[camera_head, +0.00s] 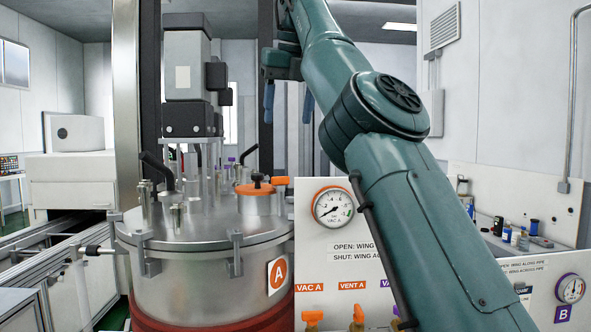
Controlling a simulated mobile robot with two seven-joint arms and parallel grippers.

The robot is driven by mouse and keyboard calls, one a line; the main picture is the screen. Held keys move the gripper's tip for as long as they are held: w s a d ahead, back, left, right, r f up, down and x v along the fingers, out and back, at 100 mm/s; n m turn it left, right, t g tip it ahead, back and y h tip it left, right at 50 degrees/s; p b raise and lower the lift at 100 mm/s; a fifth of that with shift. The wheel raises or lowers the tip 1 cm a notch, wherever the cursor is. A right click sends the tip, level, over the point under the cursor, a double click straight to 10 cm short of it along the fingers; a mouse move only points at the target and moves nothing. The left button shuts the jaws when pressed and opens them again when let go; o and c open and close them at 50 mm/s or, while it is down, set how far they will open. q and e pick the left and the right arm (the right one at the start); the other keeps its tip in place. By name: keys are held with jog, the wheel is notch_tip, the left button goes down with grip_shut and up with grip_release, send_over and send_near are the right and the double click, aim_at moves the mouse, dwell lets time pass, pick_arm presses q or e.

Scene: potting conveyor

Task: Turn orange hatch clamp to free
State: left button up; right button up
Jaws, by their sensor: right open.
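The orange hatch (257,189) sits on the steel lid of the vessel marked A (215,232). It has a black knob on top, and a small orange clamp (281,181) shows at its right edge. The clamp's exact setting is too small to tell. My right gripper (288,106) is above the hatch in the picture, fingers pointing down, open, with nothing between them. It is clear of the hatch and clamp. My left gripper is not in view.
A grey motor unit (187,70) stands on the lid, left of the hatch. A panel with a vacuum gauge (333,207) and orange-handled valves (357,314) is right of the vessel. A conveyor (40,245) lies at the left. My right arm covers much of the right side.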

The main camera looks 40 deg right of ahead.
send_near(279, 183)
jog(key=x, duration=0.7)
jog(key=shift+w+d, duration=0.15)
jog(key=shift+d, duration=0.2)
jog(key=c, duration=1)
